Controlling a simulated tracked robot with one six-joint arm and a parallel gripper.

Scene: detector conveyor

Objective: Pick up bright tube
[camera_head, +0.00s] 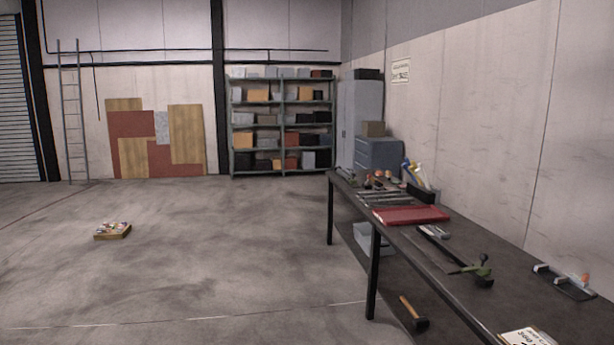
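No object in the head view can be clearly made out as the bright tube. A yellow, white and blue upright item (415,174) stands at the far end of the workbench (455,288) by the wall, but its shape is too small to tell. A shallow box (112,231) on the floor at left holds several small colourful items, too small to identify. My gripper is not in view.
The dark workbench runs along the right wall with a red flat case (411,215), a green-handled tool (478,267) and a dark tray (565,282). A hammer (413,312) lies on its lower shelf. Shelving (282,126) stands at the back. Floor at left is mostly clear.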

